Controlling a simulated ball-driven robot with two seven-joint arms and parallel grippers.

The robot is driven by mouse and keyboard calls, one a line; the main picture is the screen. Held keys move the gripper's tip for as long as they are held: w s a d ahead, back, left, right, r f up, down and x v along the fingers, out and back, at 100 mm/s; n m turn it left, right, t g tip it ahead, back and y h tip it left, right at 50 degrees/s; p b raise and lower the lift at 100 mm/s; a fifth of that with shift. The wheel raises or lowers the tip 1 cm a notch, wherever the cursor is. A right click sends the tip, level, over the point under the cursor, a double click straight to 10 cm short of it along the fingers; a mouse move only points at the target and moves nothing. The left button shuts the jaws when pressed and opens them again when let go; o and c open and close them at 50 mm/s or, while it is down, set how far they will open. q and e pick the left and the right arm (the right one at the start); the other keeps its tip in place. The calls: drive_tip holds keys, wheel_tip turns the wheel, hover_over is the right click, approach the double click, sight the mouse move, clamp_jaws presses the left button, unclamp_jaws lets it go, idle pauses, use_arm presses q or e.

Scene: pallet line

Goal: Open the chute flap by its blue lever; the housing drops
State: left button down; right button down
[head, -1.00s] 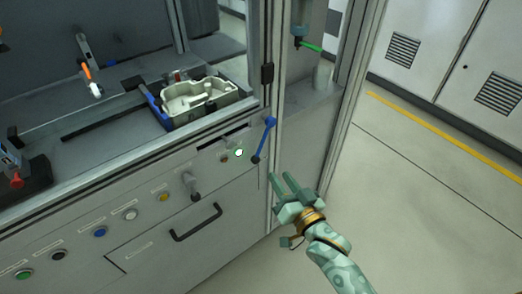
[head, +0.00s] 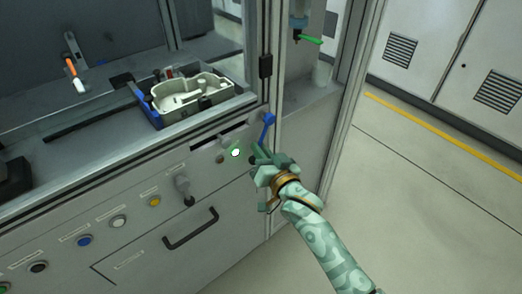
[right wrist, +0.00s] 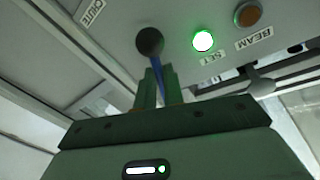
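The blue lever (head: 268,121) is on the front panel, near the cabinet's right corner post. In the head view its upper end points up and slightly right. My right gripper (head: 257,155) is at the lever's lower part. In the right wrist view the two green fingers (right wrist: 160,88) stand close together with the blue lever (right wrist: 158,75) between them, and a dark round knob (right wrist: 149,42) shows beyond. A pale housing (head: 188,93) sits in a dark tray inside the machine. I cannot make out the flap. My left gripper is not in view.
A lit green-white button (head: 236,153) is left of the lever; in the right wrist view it is labelled SET (right wrist: 203,41), beside an orange BEAM button (right wrist: 248,14). A drawer handle (head: 190,228) and T-handle (head: 184,190) protrude. Open floor (head: 440,210) lies right.

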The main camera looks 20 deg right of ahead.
drive_tip(key=shift+d+f, duration=0.1)
drive_tip(key=shift+d, duration=0.05)
idle(0.3)
drive_tip(key=shift+w+d+f+n, duration=0.2)
drive_tip(key=shift+d+n, duration=0.15)
drive_tip(key=shift+n, duration=0.35)
drive_tip(key=shift+w+d+f+n+t+y+p, duration=0.15)
drive_tip(key=shift+w+d+n+t, duration=0.1)
drive_tip(key=shift+d+n, duration=0.65)
drive_tip(key=shift+w+d+r+n+t+y+p, duration=0.1)
drive_tip(key=shift+w+d+n+t, duration=0.3)
drive_tip(key=shift+n, duration=0.9)
drive_tip(key=shift+w+d+f+n+t+y+p, duration=0.1)
drive_tip(key=shift+d+n+y, duration=0.05)
drive_tip(key=shift+d+n, duration=0.85)
drive_tip(key=shift+w+d+r+n+y, duration=0.15)
drive_tip(key=shift+d+n+y, duration=0.1)
drive_tip(key=shift+n, duration=0.4)
drive_tip(key=shift+w+d+r+n+y, duration=0.15)
drive_tip(key=shift+d+n, duration=0.1)
drive_tip(key=shift+n, duration=0.4)
drive_tip(key=shift+d, duration=0.1)
drive_tip(key=c, duration=1.5)
unclamp_jaws()
